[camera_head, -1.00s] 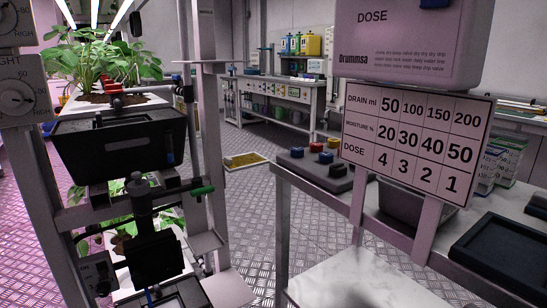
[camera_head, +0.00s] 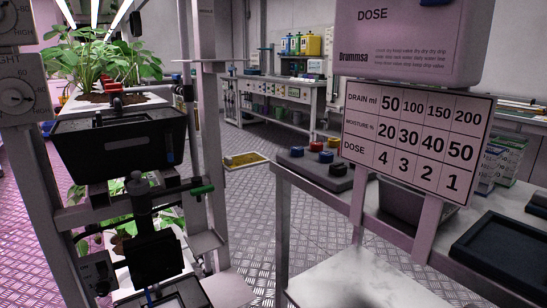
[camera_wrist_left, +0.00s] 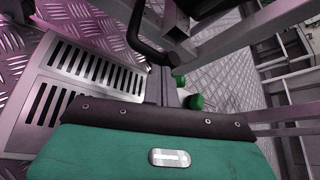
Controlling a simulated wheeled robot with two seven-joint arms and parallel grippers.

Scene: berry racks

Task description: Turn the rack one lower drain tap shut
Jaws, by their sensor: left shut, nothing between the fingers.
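In the head view, a green tap handle (camera_head: 202,190) points sideways at the right end of a dark fitting on the lower part of the rack (camera_head: 213,130). In the left wrist view, two round green ends (camera_wrist_left: 195,102) sit close beyond my left gripper (camera_wrist_left: 168,86), just right of its tips. The gripper is shut and empty; whether it touches the green part I cannot tell. A bent black pipe (camera_wrist_left: 140,35) passes above it. In the head view my left gripper is hard to tell from the dark parts below the tap. My right gripper is not in view.
A black tank (camera_head: 115,150) hangs on the rack above the tap, with plants (camera_head: 95,60) behind. In the left wrist view, a slotted light panel (camera_wrist_left: 85,85) is at left. A dose sign (camera_head: 418,145) and a bench with a dark tray (camera_head: 500,250) stand at right.

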